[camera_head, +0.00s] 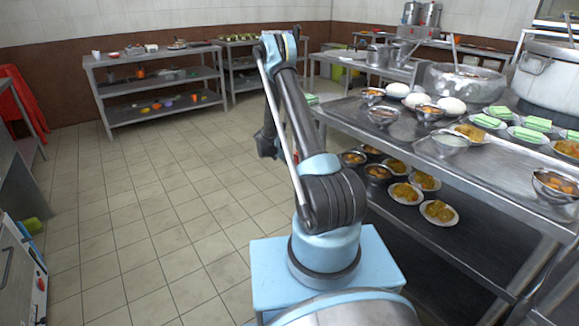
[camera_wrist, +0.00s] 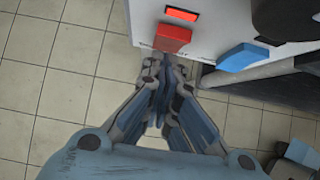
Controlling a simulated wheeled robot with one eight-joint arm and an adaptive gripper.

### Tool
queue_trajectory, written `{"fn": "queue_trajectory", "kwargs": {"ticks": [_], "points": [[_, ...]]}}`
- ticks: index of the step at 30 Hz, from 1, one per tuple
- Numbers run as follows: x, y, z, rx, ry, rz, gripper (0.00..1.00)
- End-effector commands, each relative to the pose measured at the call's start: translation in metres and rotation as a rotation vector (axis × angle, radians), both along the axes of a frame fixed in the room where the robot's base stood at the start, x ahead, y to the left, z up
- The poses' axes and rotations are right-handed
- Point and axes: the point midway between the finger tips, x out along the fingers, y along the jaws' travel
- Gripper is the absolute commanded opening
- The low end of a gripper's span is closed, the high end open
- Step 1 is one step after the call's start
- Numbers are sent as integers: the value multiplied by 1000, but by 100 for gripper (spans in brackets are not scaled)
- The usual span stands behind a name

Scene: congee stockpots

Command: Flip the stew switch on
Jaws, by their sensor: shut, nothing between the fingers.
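In the wrist view a white panel (camera_wrist: 216,20) carries a red switch (camera_wrist: 172,38), a lit-looking red-orange indicator (camera_wrist: 181,14) above it, and a blue switch (camera_wrist: 242,58) to the right. A small line of print by the red switch is too small to read, so I cannot tell which switch is the stew one. My gripper (camera_wrist: 160,72) is shut and empty, its fingertips just below the red switch. Whether they touch it is unclear. In the head view the arm hides most of my gripper.
A steel counter (camera_head: 470,175) with bowls, plates and pots stands at the right. A white appliance (camera_head: 22,275) with a handle is at the lower left. Steel shelves (camera_head: 165,105) stand at the back. The tiled floor (camera_head: 150,220) between is mostly clear.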

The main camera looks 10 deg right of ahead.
Motion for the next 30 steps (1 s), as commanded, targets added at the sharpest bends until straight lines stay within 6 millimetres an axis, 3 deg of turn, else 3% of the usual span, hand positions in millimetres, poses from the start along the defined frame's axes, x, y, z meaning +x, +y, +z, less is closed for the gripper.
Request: {"fn": "queue_trajectory", "kwargs": {"ticks": [19, 26, 30], "points": [[-2, 4, 7, 0, 0, -1, 0], [-12, 32, 2, -1, 1, -1, 0], [-22, 52, 20, -1, 2, -3, 0]]}}
